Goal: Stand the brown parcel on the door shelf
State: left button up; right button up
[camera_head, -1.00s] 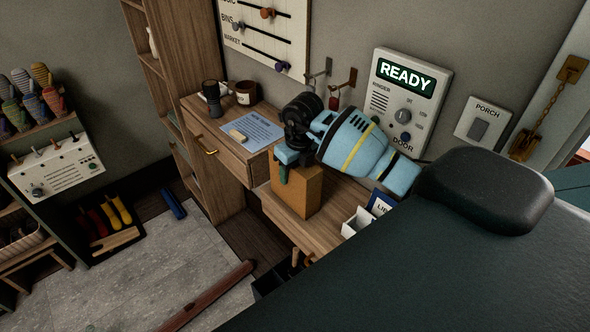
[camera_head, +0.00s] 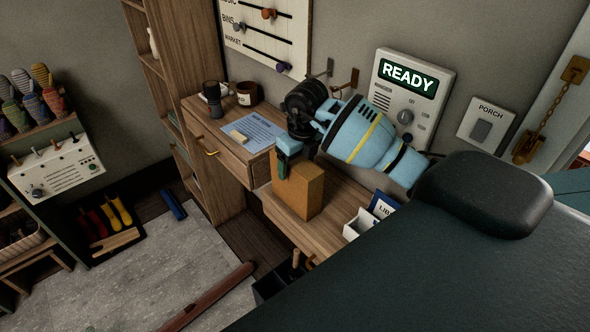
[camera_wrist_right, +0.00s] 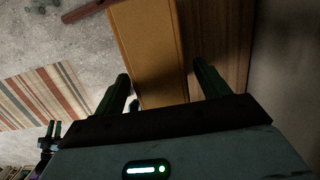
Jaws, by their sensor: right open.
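The brown parcel (camera_head: 306,195) stands upright on the wooden door shelf (camera_head: 341,196), below the READY door panel. My right gripper (camera_head: 295,162) is at the parcel's top. It is open. One dark green finger shows in front of the parcel's upper edge in the head view; the other is hidden. In the right wrist view, the parcel (camera_wrist_right: 150,48) lies between the two spread fingers of the gripper (camera_wrist_right: 162,80), with a clear gap to the right finger. Whether the left finger touches it, I cannot tell.
A white box (camera_head: 357,224) and a blue card (camera_head: 383,205) stand right of the parcel on the shelf. A higher drawer unit (camera_head: 222,150) with a paper, torch and mug is at its left. Wall hooks (camera_head: 347,82) and the door panel (camera_head: 411,85) are close behind my arm.

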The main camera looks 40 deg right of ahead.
jog(key=r, duration=0.3)
jog(key=s+r, duration=0.1)
jog(key=r, duration=0.4)
jog(key=shift+s+r, duration=0.15)
jog(key=shift+r, duration=0.15)
